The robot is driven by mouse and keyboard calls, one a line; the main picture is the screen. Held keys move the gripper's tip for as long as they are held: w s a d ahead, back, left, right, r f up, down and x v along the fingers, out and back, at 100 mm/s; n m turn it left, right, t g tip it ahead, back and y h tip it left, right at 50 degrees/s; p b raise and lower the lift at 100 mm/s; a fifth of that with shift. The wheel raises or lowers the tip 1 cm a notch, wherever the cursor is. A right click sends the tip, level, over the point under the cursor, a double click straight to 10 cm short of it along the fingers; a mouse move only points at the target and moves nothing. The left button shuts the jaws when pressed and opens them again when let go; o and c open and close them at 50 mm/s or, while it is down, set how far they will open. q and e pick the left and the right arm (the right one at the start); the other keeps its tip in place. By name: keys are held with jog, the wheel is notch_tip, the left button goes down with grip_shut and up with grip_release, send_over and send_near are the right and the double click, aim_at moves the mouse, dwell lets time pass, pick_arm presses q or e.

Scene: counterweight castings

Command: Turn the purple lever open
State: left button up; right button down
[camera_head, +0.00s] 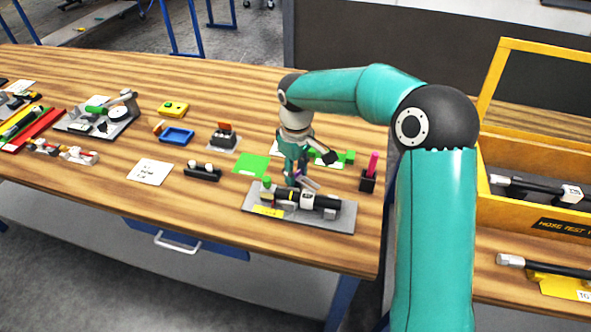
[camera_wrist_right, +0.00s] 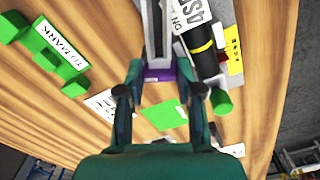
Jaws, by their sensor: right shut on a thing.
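The purple lever (camera_wrist_right: 160,74) shows in the right wrist view as a purple end on a grey bar. The bar runs away from my gripper beside a black pipe with a yellow band (camera_wrist_right: 203,50) and a white labelled part. In the head view the pipe assembly (camera_head: 322,203) lies on a grey plate (camera_head: 343,217), and a little purple of the lever (camera_head: 298,174) shows at my fingers. My right gripper (camera_wrist_right: 160,85) is shut on the purple lever, fingers on both sides of its end; it also shows in the head view (camera_head: 296,172). My left gripper is out of view.
A black holder with a pink stick (camera_head: 371,171) stands right of the plate. Green blocks (camera_wrist_right: 62,60) and a green card (camera_head: 251,164) lie behind it. A yellow crate (camera_head: 500,211) is at right. Bare wood lies front left of the plate.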

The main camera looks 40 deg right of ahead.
aim_at(296, 173)
jog(key=n, duration=0.4)
jog(key=shift+w+n+p, duration=0.1)
jog(key=shift+n+p, duration=0.25)
jog(key=shift+n, duration=0.05)
dwell(0.4)
jog(key=c, duration=0.8)
grip_release()
jog(key=shift+o, duration=0.2)
notch_tip(296, 173, up, 12)
